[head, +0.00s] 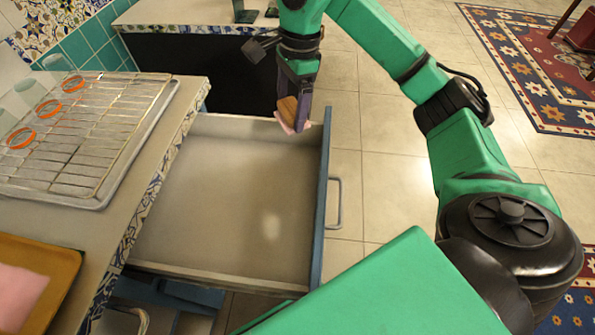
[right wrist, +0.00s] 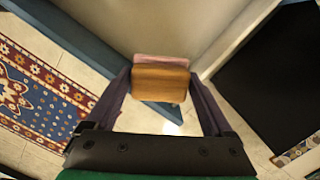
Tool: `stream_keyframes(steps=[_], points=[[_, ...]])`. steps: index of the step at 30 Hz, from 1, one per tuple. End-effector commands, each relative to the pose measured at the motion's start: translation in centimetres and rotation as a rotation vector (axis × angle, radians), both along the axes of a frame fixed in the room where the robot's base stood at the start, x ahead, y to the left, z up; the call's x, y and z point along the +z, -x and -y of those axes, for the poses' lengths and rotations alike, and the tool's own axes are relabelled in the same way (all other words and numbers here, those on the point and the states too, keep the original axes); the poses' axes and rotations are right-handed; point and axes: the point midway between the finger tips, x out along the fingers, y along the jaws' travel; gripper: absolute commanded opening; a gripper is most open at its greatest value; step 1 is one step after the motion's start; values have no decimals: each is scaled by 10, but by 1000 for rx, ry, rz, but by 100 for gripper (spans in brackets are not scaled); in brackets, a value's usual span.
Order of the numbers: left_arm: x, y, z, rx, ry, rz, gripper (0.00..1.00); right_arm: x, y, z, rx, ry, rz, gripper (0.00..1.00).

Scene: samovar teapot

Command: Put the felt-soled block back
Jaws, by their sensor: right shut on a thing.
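The felt-soled block (head: 287,109) is wooden brown with a pink sole. My right gripper (head: 290,112) is shut on it and holds it at the far right corner of the open drawer, by the top of the drawer front. In the right wrist view the block (right wrist: 160,82) sits between the two fingers, with the pink felt on its far side. The open drawer (head: 215,200) has a pale interior and looks empty. Its blue front (head: 322,200) has a metal handle (head: 336,203). I cannot tell whether the block touches the drawer. My left gripper is not in view.
On the counter left of the drawer, a wire rack (head: 75,130) lies on a tray, with orange-rimmed glasses (head: 48,108) behind. A brown tray (head: 62,262) with a pink cloth-like piece is at lower left. A dark cabinet (head: 200,70) stands beyond the drawer. Tiled floor (head: 360,150) is clear to the right.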

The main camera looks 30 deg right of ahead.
Motion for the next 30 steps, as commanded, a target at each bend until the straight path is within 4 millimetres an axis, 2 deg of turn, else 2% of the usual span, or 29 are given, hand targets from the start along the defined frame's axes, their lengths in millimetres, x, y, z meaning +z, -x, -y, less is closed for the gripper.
stream_keyframes(steps=[1,3,5,8,18,23,27,30], points=[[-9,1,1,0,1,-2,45,0,-2,2,-82,0,2,34],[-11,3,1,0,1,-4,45,4,-4,4,-171,-1,1,34],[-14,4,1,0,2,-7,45,-1,-4,5,-206,1,-3,34],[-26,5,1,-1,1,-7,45,-28,-3,5,-215,0,-8,34],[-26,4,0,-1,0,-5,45,-131,-3,6,-212,2,-8,34],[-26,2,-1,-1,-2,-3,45,-154,-4,5,-211,1,-4,34],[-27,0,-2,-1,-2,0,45,-181,-3,5,-210,1,-6,34],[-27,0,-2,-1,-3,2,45,-192,-3,6,-211,2,-3,34]])
